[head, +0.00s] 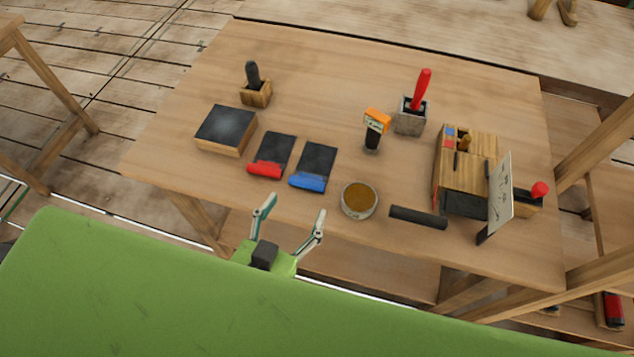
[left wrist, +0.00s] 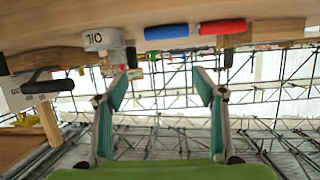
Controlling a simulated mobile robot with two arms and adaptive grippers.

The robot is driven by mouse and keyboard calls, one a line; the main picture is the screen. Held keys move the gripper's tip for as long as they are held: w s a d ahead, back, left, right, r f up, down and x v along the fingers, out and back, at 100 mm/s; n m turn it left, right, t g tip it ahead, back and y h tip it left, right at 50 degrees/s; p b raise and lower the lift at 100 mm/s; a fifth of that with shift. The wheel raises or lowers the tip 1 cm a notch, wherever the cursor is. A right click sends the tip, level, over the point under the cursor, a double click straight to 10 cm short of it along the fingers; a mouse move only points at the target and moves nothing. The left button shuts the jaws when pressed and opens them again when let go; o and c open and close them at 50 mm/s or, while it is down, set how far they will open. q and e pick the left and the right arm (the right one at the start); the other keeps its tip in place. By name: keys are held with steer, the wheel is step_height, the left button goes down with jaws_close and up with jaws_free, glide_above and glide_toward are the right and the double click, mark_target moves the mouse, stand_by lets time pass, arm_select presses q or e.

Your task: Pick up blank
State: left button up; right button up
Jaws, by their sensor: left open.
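My left gripper (head: 295,208) is open and empty at the near edge of the wooden table (head: 330,60), just short of the red-handled and blue-handled tools. In the left wrist view its two fingers (left wrist: 162,88) stand wide apart with nothing between them. I cannot tell for sure which thing is the blank. A wooden box (head: 468,163) at the right holds small pieces in compartments, including a brown turned-looking piece (head: 464,142). A dark upright piece (head: 252,74) stands in a wooden holder (head: 256,95) at the back left. My right gripper is not in view.
Behind are an orange-topped item (head: 377,121) and a red-handled tool (head: 421,88) in a cup (head: 410,118).

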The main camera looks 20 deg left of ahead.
arm_select(q)
steer(key=s+f, duration=0.1)
steer(key=p, duration=0.2)
glide_toward(307, 181)
steer(key=shift+n+g+y, duration=0.3)
steer(key=shift+n, duration=0.1)
steer(key=x, duration=0.5)
steer(key=shift+w+d+r, duration=0.1)
steer(key=shift+r, duration=0.15)
steer(key=shift+w+f, duration=0.1)
steer(key=shift+w, duration=0.2)
steer(key=shift+p+x, duration=0.9)
steer(key=shift+x, duration=1.35)
steer(key=shift+d, duration=0.1)
steer(key=c, duration=1)
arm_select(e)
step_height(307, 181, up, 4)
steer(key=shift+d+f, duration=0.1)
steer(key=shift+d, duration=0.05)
